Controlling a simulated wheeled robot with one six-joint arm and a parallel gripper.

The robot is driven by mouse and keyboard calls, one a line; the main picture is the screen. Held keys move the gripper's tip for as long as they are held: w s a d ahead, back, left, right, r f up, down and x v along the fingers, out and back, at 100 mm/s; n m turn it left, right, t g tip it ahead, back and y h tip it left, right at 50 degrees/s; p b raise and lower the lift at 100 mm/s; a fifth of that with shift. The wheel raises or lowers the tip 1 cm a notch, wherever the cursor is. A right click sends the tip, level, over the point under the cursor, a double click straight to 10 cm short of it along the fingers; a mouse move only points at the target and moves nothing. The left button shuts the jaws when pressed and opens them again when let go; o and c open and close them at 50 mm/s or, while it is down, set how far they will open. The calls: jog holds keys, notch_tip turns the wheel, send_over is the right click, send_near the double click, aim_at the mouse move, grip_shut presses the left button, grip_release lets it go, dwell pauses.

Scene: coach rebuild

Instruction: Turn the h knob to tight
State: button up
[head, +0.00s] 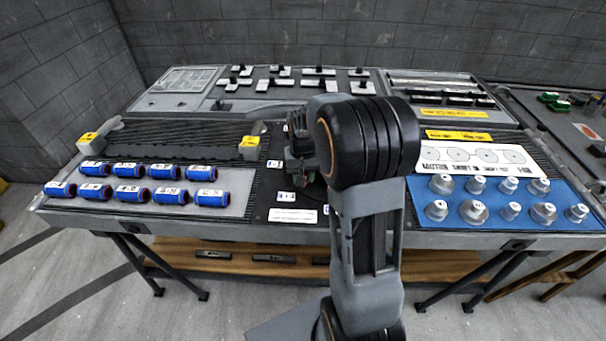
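My arm rises in front of the middle of the bench and hides much of it. Dark wrist or gripper parts (300,150) show just left of my big black arm joint, low over a black panel (262,208). The fingers cannot be made out, nor whether they touch anything. Small white labels (285,196) and a white placard (293,215) lie on this panel around that spot. Several black knobs (281,69) on light plates stand on the grey back panel (215,98). Their letters are too small to read, so I cannot tell which knob is h.
Blue labelled cylinders (130,196) lie in two rows at left, near two yellow-topped blocks (249,147). Grey stepped metal pieces (473,211) stand on a blue mat (420,200) at right. Another bench (560,130) stands at far right. Floor is free at front left.

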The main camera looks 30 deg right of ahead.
jog(key=shift+m, duration=1)
jog(key=o, duration=0.9)
notch_tip(320, 180, up, 14)
jog(key=shift+f+p, duration=0.1)
jog(key=shift+p, duration=0.45)
